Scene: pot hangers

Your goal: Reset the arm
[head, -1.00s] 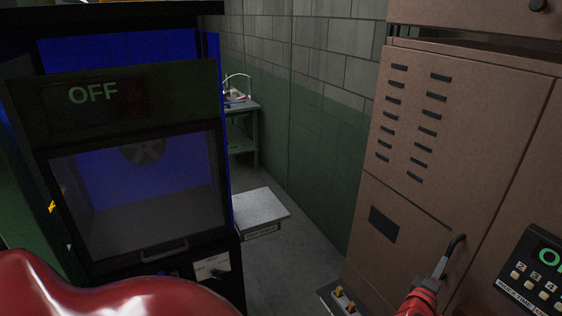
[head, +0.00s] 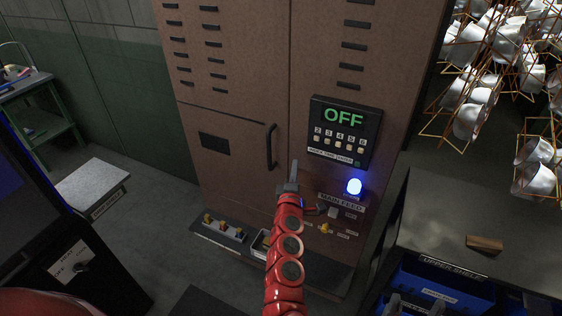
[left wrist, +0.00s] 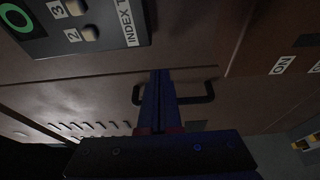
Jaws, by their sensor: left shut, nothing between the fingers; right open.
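My left gripper (head: 293,178) is at the end of the red arm, in front of the brown cabinet (head: 230,100). It is shut and empty, pointing up, just right of and below the black door handle (head: 270,146). In the left wrist view its closed fingers (left wrist: 160,78) overlap the handle (left wrist: 207,93); I cannot tell whether they touch it. My right gripper (head: 415,304) shows only in part at the bottom edge, low by the blue bins, and is open.
A panel reading OFF (head: 342,132) and a lit blue lamp (head: 354,187) are right of the left gripper. A MAIN FEED switch (head: 333,211) is below. A dark worktop (head: 440,215) with a small brown block (head: 484,243) stands right. Hanging metal pots (head: 490,75) are upper right.

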